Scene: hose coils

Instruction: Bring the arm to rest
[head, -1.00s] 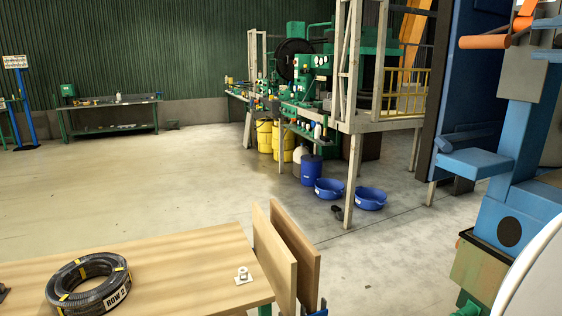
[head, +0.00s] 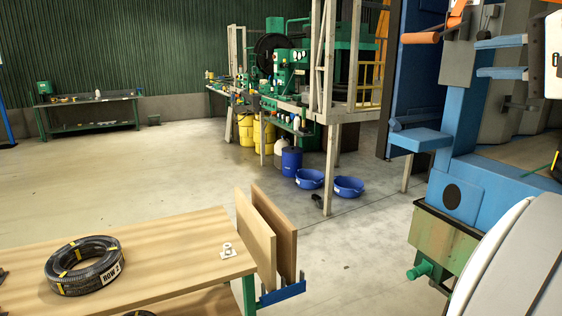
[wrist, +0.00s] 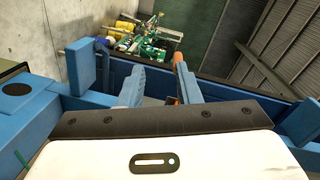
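My gripper (wrist: 155,122) shows in the wrist view as a white body with a dark bolted plate along its front edge. In the head view a white part of my arm shows at the upper right edge, in front of the blue machine (head: 462,140). A black hose coil (head: 60,284) with yellow bands and a "ROW 2" label lies flat on the wooden table (head: 165,258), well away from my arm.
Two upright boards (head: 256,238) stand at the table's right end. Two blue basins (head: 348,187), a blue drum (head: 291,162) and yellow drums (head: 246,130) stand by the platform frame. A workbench (head: 90,110) is at the back left. The open floor (head: 130,170) between is clear.

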